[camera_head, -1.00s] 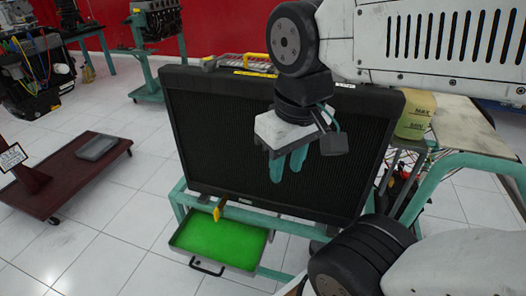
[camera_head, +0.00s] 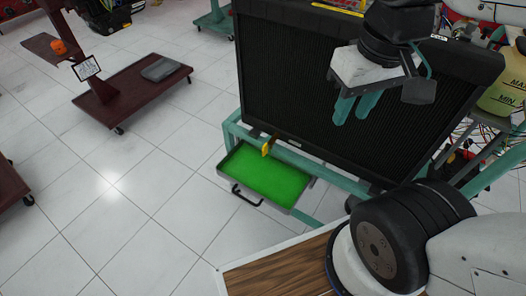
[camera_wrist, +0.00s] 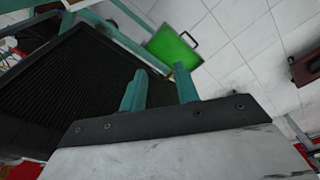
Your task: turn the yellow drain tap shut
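The yellow drain tap (camera_head: 266,148) sticks out at the bottom left of the black radiator (camera_head: 330,85), above the tray of green liquid; its handle appears to slant downward. My gripper (camera_head: 354,106) is in front of the radiator, above and to the right of the tap, apart from it. Its two teal fingers are spread with nothing between them. In the wrist view the open fingers of my gripper (camera_wrist: 160,88) point toward the tray, and a small yellow part of the tap (camera_wrist: 178,67) shows beside the right fingertip.
A drip tray (camera_head: 225,172) with bright green liquid sits below the tap on the teal stand (camera_head: 230,128). A wooden tabletop (camera_head: 275,275) is in the foreground. A dark red wheeled base (camera_head: 130,95) stands at the left. The white tiled floor between is clear.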

